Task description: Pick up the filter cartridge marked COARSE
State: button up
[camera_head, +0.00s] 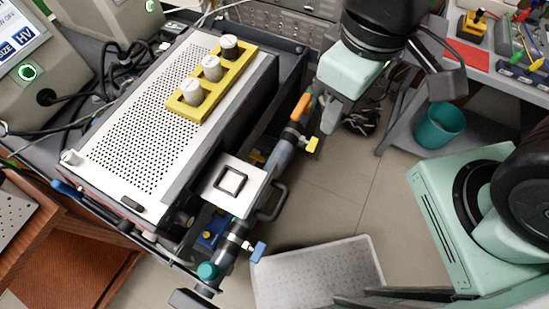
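Three white cylindrical cartridges stand upright in a yellow holder (220,83) on top of a white perforated housing. They are the near cartridge (191,92), the middle cartridge (212,69) and the far cartridge (229,47). The far one shows a dark band below its top. Their markings are too small to read, so I cannot tell which is COARSE. My gripper (330,116) hangs from my mint-green wrist, to the right of the holder and apart from it. Its fingers are seen too narrowly to tell whether they are open, and no cartridge shows at them.
The perforated housing (125,150) fills the left middle. A pipe with an orange handle (300,107) and a blue lever (258,252) runs along its right side. A teal bin (440,125) stands at right.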

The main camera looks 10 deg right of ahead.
aim_at(191, 88)
jog(key=k+l+u, duration=0.1)
jog(key=u, duration=1.05)
jog(key=k+l, duration=0.15)
jog(key=k, duration=0.25)
jog(key=k+l, duration=0.15)
jog(key=k, duration=0.25)
jog(key=k+l, duration=0.1)
jog(key=k, duration=0.3)
jog(key=i+l, duration=0.2)
jog(key=i, duration=0.3)
jog(key=i+l, duration=0.15)
jog(key=i, duration=0.35)
jog(key=i+l, duration=0.2)
jog(key=i, duration=0.25)
jog(key=u, duration=0.05)
